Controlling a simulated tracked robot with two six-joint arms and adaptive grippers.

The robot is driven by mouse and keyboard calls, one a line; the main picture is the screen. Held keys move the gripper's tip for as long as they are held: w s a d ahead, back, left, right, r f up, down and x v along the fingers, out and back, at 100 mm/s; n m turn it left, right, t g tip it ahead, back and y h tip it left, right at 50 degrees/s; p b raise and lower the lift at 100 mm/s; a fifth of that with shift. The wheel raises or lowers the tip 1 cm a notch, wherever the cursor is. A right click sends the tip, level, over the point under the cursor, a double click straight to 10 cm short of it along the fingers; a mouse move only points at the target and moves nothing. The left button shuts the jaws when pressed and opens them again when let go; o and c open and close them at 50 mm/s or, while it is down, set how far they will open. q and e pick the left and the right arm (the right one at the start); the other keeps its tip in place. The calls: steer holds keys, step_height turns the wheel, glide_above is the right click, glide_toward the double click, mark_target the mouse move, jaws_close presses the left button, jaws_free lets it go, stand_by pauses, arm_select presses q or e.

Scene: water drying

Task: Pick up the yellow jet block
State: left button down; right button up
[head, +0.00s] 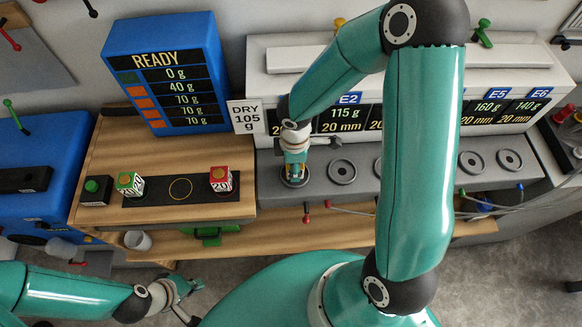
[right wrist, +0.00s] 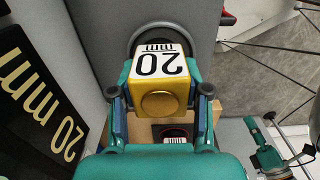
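The yellow jet block (right wrist: 160,103) fills the space between my right gripper's fingers in the right wrist view. Its white face reads "20 mm". My right gripper (right wrist: 160,108) has a finger against each side of the block and looks shut on it. In the head view my right gripper (head: 295,160) points down at the leftmost round seat (head: 294,182) of the grey ledge. Whether the block still touches the seat cannot be told. My left gripper (head: 187,299) is low at the left, empty, its fingers apart.
A green block (head: 130,183) and a red block (head: 221,179) stand on the dark strip of the wooden bench (head: 160,222). The blue READY display (head: 165,75) is behind them. More round seats (head: 342,171) line the ledge. Thin cables (head: 345,210) and a wooden shelf (head: 340,235) lie in front.

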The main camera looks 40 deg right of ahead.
steer(key=c, duration=0.6)
steer(key=shift+c, duration=0.2)
steer(key=shift+r, duration=0.15)
jaws_close()
